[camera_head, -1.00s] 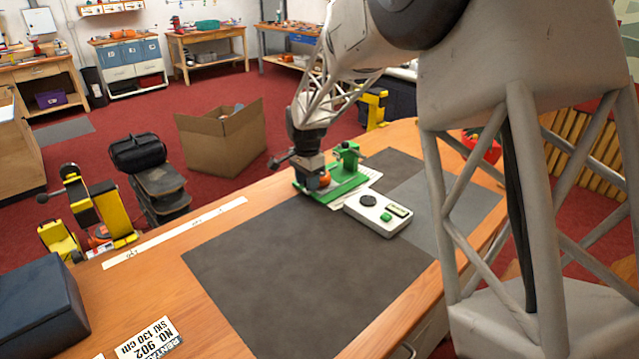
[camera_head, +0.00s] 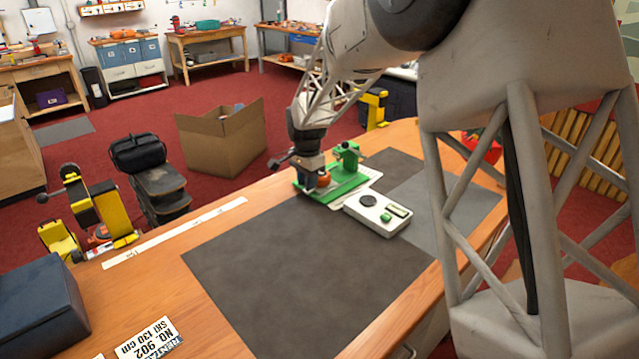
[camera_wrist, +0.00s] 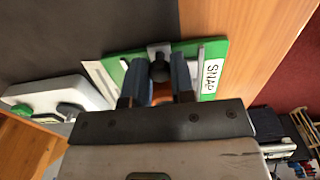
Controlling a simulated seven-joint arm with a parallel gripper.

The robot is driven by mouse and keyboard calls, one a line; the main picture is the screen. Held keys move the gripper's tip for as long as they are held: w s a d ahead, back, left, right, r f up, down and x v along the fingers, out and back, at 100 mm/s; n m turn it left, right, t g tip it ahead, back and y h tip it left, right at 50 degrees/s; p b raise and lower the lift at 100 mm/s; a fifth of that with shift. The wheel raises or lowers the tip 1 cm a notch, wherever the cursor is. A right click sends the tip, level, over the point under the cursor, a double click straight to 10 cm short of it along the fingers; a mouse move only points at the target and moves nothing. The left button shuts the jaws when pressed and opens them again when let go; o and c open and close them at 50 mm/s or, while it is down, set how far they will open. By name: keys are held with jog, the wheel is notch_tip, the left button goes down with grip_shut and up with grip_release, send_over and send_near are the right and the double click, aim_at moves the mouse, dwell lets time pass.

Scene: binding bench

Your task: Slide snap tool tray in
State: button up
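The snap tool tray appears as a green base (camera_head: 349,184) near the far edge of the bench. In the wrist view the green plate (camera_wrist: 215,54) carries a white label reading SNAP. A green upright with a dark knob (camera_head: 347,154) stands at its right. My gripper (camera_head: 311,184) is low over its left end, beside an orange part (camera_head: 323,179). In the wrist view my gripper (camera_wrist: 160,72) points down with fingers apart, a black knob (camera_wrist: 159,71) and orange showing between them. Whether the fingers press on anything is hidden.
A white box with a dark dial and green button (camera_head: 377,213) sits just right of the tray. A dark mat (camera_head: 290,270) covers the bench front and is clear. A white ruler strip (camera_head: 175,232) lies left along the far edge. A blue-grey case (camera_head: 40,305) stands at lower left.

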jog(key=shift+w+d, duration=1.75)
jog(key=shift+d, duration=0.05)
jog(key=o, duration=0.4)
jog(key=shift+r, duration=0.15)
jog(key=shift+r, duration=2.85)
jog(key=shift+r, duration=0.15)
jog(key=shift+r, duration=1.85)
